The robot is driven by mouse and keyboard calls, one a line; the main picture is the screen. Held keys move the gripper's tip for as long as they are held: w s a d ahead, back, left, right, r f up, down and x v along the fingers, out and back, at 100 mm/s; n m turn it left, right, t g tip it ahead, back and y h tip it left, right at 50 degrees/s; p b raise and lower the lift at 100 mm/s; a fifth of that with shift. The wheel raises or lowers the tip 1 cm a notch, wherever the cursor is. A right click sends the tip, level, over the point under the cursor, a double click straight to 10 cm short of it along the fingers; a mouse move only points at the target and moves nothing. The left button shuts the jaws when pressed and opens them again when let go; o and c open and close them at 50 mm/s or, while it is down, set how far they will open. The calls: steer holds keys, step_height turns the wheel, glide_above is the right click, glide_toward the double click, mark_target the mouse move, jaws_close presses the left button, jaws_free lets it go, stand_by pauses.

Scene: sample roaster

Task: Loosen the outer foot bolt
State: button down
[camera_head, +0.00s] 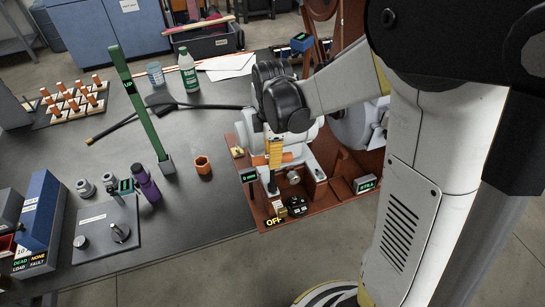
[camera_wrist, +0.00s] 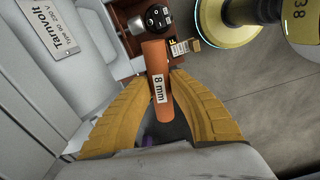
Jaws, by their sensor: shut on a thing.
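My gripper (camera_head: 275,155) has yellow fingers and is at the front of the grey machine on the brown base. In the wrist view my gripper (camera_wrist: 165,80) is shut on an orange handle labelled "8 mm" (camera_wrist: 159,60). In the head view the orange handle (camera_head: 290,158) shows sideways beside the fingers, and a dark shaft (camera_head: 272,185) runs down below them. The grey machine (camera_wrist: 45,95) with a "Tarnvolt" plate fills the left of the wrist view. I cannot make out the outer foot bolt, or whether the tool touches it.
The brown base (camera_head: 325,203) carries an "OFF" sign (camera_head: 274,222), a "STILL" sign (camera_head: 367,185) and a "0 mm" display (camera_head: 249,177). A black part (camera_head: 297,206) sits at its front.

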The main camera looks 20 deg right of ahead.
steer(key=shift+n, duration=0.6)
steer(key=n, duration=0.3)
steer(key=shift+n, duration=0.4)
steer(key=shift+n, duration=1.1)
steer(key=shift+m, duration=0.7)
steer(key=shift+r+p, duration=1.1)
steer(key=shift+r, duration=0.55)
